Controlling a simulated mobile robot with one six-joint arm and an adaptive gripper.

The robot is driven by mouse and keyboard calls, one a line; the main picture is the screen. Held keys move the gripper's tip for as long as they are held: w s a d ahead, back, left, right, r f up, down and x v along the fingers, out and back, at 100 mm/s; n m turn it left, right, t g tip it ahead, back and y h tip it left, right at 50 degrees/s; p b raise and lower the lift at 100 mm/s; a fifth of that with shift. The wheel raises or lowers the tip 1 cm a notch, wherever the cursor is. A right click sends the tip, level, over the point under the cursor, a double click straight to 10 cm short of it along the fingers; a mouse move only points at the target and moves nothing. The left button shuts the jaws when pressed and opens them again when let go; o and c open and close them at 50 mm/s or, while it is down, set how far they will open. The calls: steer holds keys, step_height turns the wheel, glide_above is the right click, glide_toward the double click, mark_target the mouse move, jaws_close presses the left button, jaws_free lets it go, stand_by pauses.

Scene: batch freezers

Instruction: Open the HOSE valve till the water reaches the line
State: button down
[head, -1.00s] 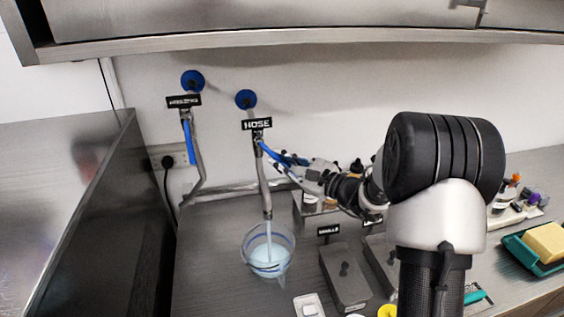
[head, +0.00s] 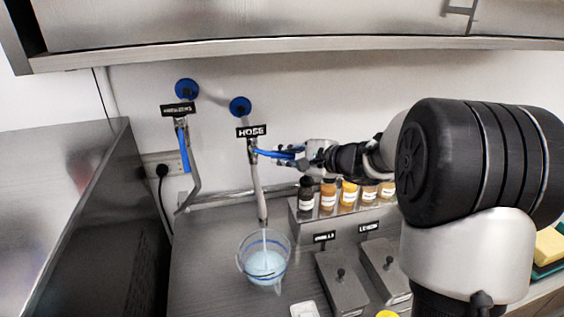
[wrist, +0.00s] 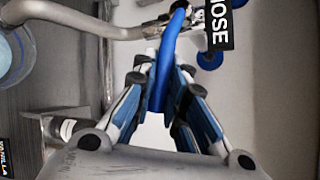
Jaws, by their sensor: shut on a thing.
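The HOSE valve has a blue lever (head: 268,153) under its black HOSE label (head: 251,131). The lever sticks out to the right, nearly level. My gripper (head: 292,154) is shut on its outer part. In the wrist view the blue lever (wrist: 166,62) runs between the fingers of my gripper (wrist: 160,84). A grey spout pipe (head: 258,190) hangs from the valve. Water (head: 265,242) streams from it into a clear jug (head: 241,249) with a blue line around it. Pale blue water (head: 264,263) stands in the jug; its level against the line is hard to tell.
A second valve with a hanging blue lever (head: 184,150) is at the left. Several small bottles (head: 328,194) stand on a steel shelf behind lidded tubs (head: 342,280). A steel cabinet (head: 290,38) hangs above. A steel-sided unit (head: 60,200) bounds the left.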

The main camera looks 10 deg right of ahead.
steer(key=shift+r+n+g+h, duration=0.3)
steer(key=shift+r+n+h, duration=0.45)
steer(key=shift+r, duration=0.25)
steer(key=shift+d, duration=0.1)
steer(key=c, duration=1.6)
jaws_free()
steer(key=v, duration=1.2)
steer(key=shift+s, duration=0.1)
